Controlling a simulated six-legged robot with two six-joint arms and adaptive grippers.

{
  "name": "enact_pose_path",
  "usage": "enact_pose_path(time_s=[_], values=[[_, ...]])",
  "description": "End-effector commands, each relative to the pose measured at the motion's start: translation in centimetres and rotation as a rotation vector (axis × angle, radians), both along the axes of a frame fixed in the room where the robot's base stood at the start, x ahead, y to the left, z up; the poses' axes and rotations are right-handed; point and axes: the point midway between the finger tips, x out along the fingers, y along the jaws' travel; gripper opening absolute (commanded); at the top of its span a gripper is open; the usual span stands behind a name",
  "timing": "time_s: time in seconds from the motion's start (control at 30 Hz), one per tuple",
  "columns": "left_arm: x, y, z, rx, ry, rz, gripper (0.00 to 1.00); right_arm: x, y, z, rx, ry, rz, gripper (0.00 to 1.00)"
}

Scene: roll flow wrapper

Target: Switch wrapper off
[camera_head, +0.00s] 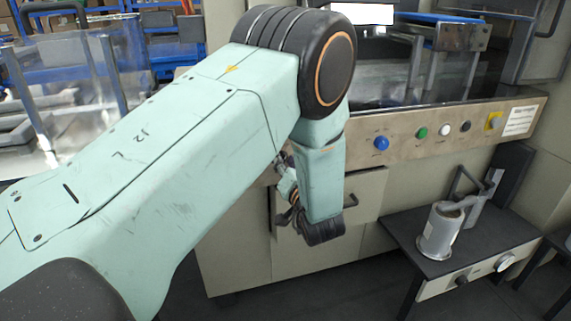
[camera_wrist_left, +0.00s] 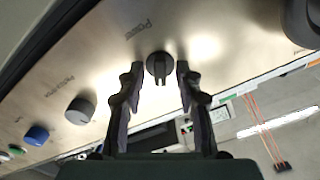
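The wrapper's metal control panel (camera_head: 400,141) runs across the machine's front. In the left wrist view, a black rotary knob (camera_wrist_left: 158,66) sits on the panel (camera_wrist_left: 110,60) beside the printed word "Power". My left gripper (camera_wrist_left: 156,80) is open, with one finger on each side of this knob. Gaps show between the fingers and the knob; I cannot tell how deep the tips reach. In the head view, my left arm hides the knob, and the left gripper (camera_head: 287,190) is mostly hidden behind the forearm. My right gripper is not in view.
A grey knob (camera_wrist_left: 80,109) and a blue button (camera_wrist_left: 37,135) lie beside the power knob. The head view also shows green (camera_head: 421,132) and white (camera_head: 444,129) buttons and a yellow-backed switch (camera_head: 493,121). A small black table (camera_head: 465,252) holds a metal cup device (camera_head: 440,232).

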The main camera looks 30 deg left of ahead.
Motion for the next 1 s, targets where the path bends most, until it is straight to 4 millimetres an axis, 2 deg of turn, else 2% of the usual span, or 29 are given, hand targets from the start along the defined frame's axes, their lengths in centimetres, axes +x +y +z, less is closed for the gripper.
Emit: enact_pose_path(time_s=[0.13, 0.53, 1.0], values=[[-0.01, 0.01, 0.03, 0.0, 0.0, 0.0, 0.35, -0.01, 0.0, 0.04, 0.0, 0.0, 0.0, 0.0], [-0.02, 0.05, 0.04, -0.001, -0.002, 0.002, 0.01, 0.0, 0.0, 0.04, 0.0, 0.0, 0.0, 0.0], [-0.06, 0.12, 0.07, -0.016, -0.018, 0.004, 0.0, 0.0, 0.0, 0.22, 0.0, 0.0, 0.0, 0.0]])
